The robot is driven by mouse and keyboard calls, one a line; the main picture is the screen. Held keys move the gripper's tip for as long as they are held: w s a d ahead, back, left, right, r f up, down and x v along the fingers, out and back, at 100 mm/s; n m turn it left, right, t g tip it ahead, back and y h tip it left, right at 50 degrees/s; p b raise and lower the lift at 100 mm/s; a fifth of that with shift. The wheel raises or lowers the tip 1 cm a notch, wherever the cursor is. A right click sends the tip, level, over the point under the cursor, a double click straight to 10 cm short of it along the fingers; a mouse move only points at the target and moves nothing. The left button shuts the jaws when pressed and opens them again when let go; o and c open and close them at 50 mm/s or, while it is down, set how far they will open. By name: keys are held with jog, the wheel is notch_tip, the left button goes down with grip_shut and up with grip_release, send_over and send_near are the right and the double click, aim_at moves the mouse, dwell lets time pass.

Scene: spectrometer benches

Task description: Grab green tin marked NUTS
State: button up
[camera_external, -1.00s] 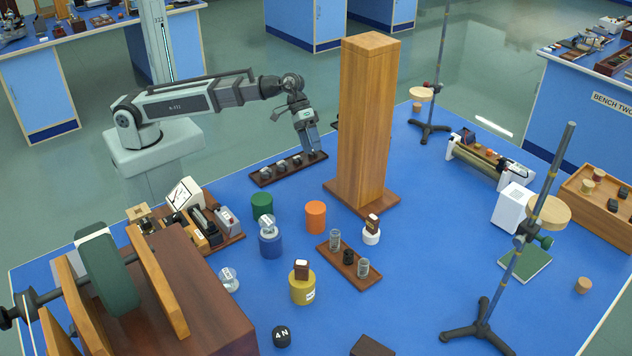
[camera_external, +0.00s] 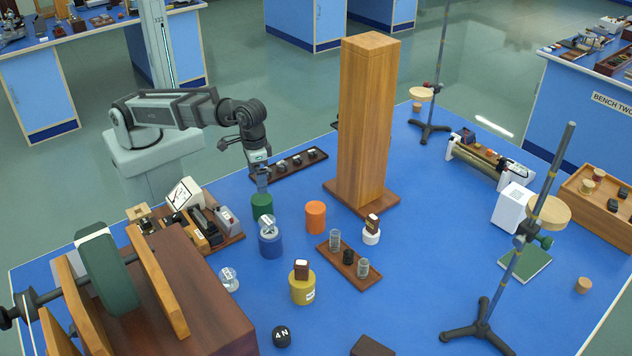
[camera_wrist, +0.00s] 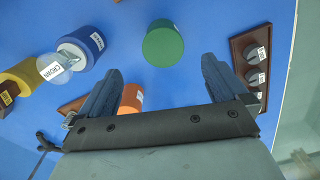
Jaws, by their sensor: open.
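The green tin (camera_external: 262,206) is a short cylinder standing upright on the blue bench, behind the blue tin. In the wrist view the green tin (camera_wrist: 163,44) lies beyond the fingertips, roughly between their lines. Only a sliver of its label shows at its edge and I cannot read it. My gripper (camera_external: 262,186) points down just above the green tin in the external view. Its fingers (camera_wrist: 161,82) are spread wide in the wrist view, with nothing held between them.
A blue tin (camera_external: 270,244) with a clear piece on top stands close in front. An orange tin (camera_external: 315,217) stands to the right. A dark rack of knobs (camera_external: 290,166) lies behind, and a tall wooden column (camera_external: 365,120) rises to the right. Instruments (camera_external: 205,222) sit to the left.

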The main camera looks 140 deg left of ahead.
aim_at(260, 199)
notch_tip(260, 199, down, 8)
jog(key=shift+f, duration=0.25)
jog(key=shift+s+a+f, duration=0.1)
jog(key=shift+a+f, duration=0.05)
jog(key=shift+f, duration=1.15)
jog(key=shift+a+f, duration=0.1)
jog(key=shift+f, duration=1.2)
jog(key=shift+c, duration=0.2)
jog(key=c, duration=1.1)
jog(key=shift+r, duration=0.2)
